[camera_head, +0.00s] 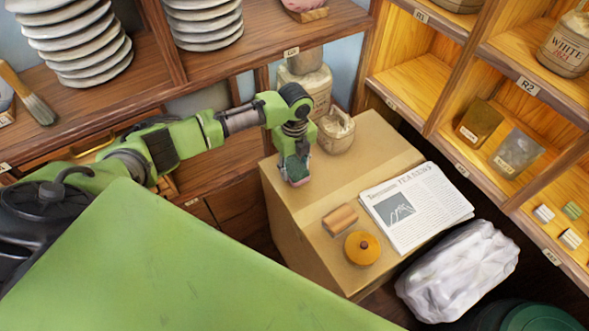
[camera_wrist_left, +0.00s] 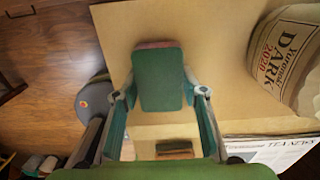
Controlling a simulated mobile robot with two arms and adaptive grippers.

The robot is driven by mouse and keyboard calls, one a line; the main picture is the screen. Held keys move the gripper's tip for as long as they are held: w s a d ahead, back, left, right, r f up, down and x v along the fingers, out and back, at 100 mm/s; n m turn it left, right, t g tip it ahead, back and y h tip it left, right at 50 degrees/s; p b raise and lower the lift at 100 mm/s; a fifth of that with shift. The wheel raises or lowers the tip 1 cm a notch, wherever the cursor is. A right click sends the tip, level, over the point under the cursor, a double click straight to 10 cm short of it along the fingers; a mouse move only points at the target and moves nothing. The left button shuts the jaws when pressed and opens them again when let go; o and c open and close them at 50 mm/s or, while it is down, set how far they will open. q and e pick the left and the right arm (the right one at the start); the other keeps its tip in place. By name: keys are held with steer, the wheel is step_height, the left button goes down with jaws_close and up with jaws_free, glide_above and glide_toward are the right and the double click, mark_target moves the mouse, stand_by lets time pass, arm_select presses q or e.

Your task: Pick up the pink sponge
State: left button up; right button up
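The pink sponge, with a dark green face and a thin pink edge at its far end, shows between my left fingers in the left wrist view (camera_wrist_left: 158,68). In the head view only a small pinkish part of the sponge (camera_head: 299,182) shows under my left gripper (camera_head: 296,171). The left gripper points down over the left part of the cardboard box top (camera_head: 281,198). In the wrist view its finger pads press against both sides of the sponge. Whether the sponge touches the box is hard to tell. My right gripper is in neither view.
On the box lie a newspaper (camera_head: 415,207), an orange-brown block (camera_head: 340,219) and a round yellow lid (camera_head: 362,248). A crumpled white bag (camera_head: 457,270) lies right of the box. Shelves (camera_head: 484,81) rise at right.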

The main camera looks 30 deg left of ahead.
mark_target(295, 166)
arm_select(q)
steer(key=shift+r, duration=0.15)
steer(key=shift+r, duration=0.3)
step_height(295, 166, up, 2)
steer(key=shift+w+r, duration=0.1)
steer(key=s+r, duration=0.2)
steer(key=r, duration=0.1)
steer(key=s+d+r, duration=0.1)
steer(key=s+r, duration=0.2)
steer(key=shift+s+d+r, duration=0.1)
steer(key=shift+d+r, duration=0.05)
steer(key=s+r, duration=0.1)
steer(key=s, duration=0.2)
steer(key=s+d+r, duration=0.1)
steer(key=s, duration=0.1)
steer(key=s+d+r, duration=0.1)
steer(key=s, duration=0.2)
steer(key=shift+s+d+r, duration=0.1)
steer(key=shift+s+r, duration=0.2)
steer(key=shift+c, duration=0.3)
